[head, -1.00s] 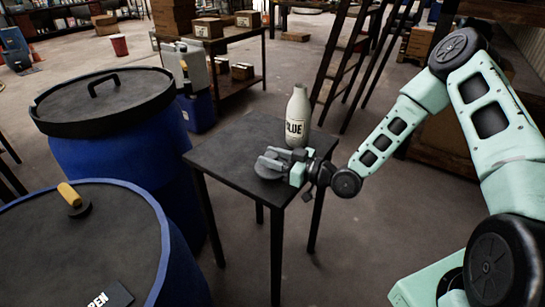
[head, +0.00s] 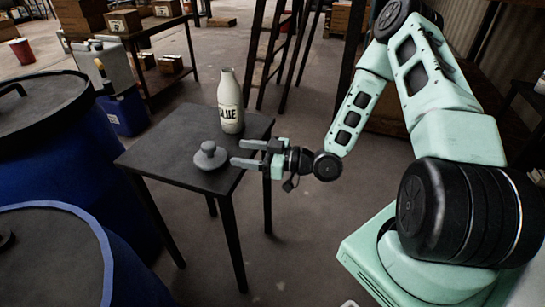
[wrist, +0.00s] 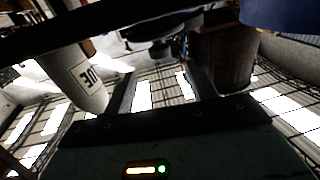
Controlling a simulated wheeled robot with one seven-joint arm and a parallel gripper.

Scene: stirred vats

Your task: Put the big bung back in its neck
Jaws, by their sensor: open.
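A grey bung (head: 210,156) with a round knob on top sits upright on the dark table (head: 170,150), near its right front edge. My gripper (head: 238,153) is open and empty just right of the bung, its fingers pointing left towards it with a small gap between. The near blue vat (head: 120,262) is at the lower left, cut by the picture edge. I see no open neck in its visible part.
A white bottle (head: 230,105) marked BLUE stands behind the bung on the table; it also shows in the wrist view (wrist: 72,80). A second blue vat (head: 60,140) stands left of the table. A shelf with boxes (head: 160,85) and a ladder are behind. Floor right of the table is clear.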

